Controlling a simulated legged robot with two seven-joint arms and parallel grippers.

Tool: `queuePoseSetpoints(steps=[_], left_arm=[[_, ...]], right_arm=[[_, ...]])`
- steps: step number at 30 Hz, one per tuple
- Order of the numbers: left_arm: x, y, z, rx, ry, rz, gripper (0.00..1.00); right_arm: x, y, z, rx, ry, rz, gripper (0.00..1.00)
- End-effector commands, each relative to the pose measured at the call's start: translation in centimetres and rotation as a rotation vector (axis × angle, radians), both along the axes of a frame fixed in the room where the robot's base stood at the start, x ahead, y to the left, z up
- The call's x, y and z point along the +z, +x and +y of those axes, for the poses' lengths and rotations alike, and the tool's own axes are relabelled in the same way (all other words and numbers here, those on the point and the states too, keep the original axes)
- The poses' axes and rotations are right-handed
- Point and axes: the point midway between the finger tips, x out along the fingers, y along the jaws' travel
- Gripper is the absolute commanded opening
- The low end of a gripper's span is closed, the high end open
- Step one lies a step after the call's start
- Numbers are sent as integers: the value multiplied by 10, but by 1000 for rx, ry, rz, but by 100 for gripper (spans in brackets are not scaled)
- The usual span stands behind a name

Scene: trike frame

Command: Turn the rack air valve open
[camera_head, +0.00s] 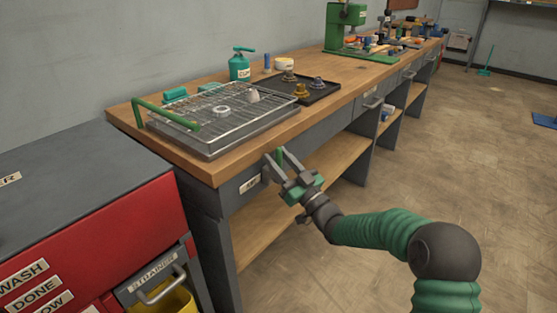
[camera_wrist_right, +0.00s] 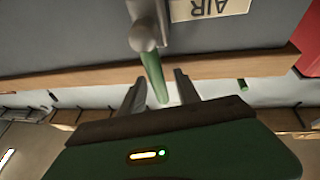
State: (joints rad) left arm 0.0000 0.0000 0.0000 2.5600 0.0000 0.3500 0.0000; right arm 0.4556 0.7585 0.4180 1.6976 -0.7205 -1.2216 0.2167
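The rack air valve is on the front face of the wooden-topped bench, beside the AIR label (camera_head: 250,184). In the right wrist view, its grey rounded body (camera_wrist_right: 145,34) carries a green lever (camera_wrist_right: 154,78) that points toward my gripper. The lever also shows as a small green piece in the head view (camera_head: 279,156). My right gripper (camera_head: 281,164) is at the bench front. Its two fingers are apart, and the lever's end lies between them in the right wrist view (camera_wrist_right: 161,80). I cannot tell whether a finger touches the lever. My left gripper is not in view.
A wire rack (camera_head: 228,106) with a green bar handle (camera_head: 165,114) sits on the bench top (camera_head: 320,75). A black tray (camera_head: 322,90) holds several small parts. A red cabinet (camera_head: 120,235) stands at the left.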

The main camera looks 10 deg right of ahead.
Motion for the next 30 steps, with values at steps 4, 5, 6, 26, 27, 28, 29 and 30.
queuePoseSetpoints(steps=[4, 5, 6, 26, 27, 28, 29, 30], left_arm=[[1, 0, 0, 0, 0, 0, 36], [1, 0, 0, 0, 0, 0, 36], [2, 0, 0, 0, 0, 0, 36], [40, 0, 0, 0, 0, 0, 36], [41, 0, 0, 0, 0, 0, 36], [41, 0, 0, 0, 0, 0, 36], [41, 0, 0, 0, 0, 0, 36], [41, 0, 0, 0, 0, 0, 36]], right_arm=[[2, 0, 0, 0, 1, -3, 39], [2, -1, -1, -1, 1, -3, 39], [1, -2, -2, -1, 1, -3, 39], [-60, -129, -67, -1, 1, 2, 39], [-61, -133, -69, -1, 2, 1, 39], [-63, -135, -70, -1, 2, 1, 39], [-64, -137, -71, -1, 2, 1, 39], [-65, -138, -72, -1, 2, 1, 39]])
